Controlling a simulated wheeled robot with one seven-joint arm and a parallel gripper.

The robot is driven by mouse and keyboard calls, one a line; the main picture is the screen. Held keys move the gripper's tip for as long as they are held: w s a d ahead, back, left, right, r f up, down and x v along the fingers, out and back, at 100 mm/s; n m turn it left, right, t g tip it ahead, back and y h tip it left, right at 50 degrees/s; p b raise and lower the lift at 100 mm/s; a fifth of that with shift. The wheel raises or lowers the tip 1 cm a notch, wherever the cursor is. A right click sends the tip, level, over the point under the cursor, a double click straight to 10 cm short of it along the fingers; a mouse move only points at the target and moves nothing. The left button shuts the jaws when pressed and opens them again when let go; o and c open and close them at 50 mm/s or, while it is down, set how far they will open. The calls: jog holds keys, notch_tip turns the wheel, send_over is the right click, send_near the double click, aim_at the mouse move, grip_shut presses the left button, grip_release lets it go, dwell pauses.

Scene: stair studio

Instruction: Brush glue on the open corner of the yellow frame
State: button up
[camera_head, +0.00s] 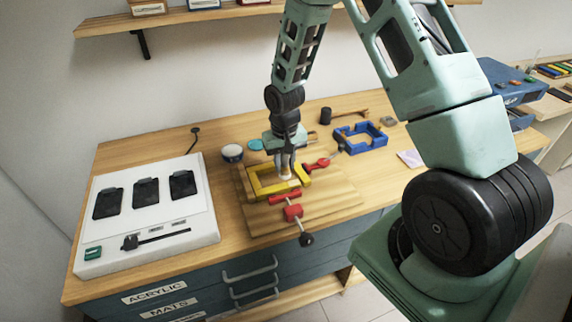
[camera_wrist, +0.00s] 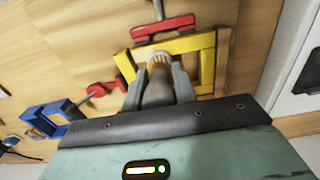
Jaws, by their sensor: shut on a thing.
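The yellow frame (camera_head: 262,187) lies on a wooden board on the workbench; it also shows in the wrist view (camera_wrist: 194,43). My gripper (camera_head: 285,165) points down over the frame and is shut on a brush (camera_wrist: 158,90). Its pale bristles (camera_wrist: 158,58) reach the frame's front bar, close to its front right part in the head view. Whether they touch the wood, and whether any glue is on it, I cannot tell. The gripper hides part of the frame, and I cannot make out a gap at the corner.
A red clamp (camera_head: 292,213) sits at the frame's front, and another red clamp (camera_head: 318,164) at its right. A blue frame (camera_head: 362,136) and a dark mallet (camera_head: 326,117) lie behind to the right. A round tub (camera_head: 232,153) stands back left. A white tray (camera_head: 145,208) fills the bench's left.

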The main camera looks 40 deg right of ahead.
jog(key=shift+r+p, duration=1.3)
jog(key=shift+r, duration=0.8)
jog(key=shift+r+p, duration=0.1)
jog(key=shift+p, duration=0.2)
jog(key=p, duration=0.2)
jog(key=shift+r+p, duration=0.25)
jog(key=shift+p, duration=0.8)
jog(key=shift+f+p, duration=0.1)
jog(key=shift+p, duration=0.35)
jog(key=shift+f+p, duration=0.1)
jog(key=shift+p, duration=0.2)
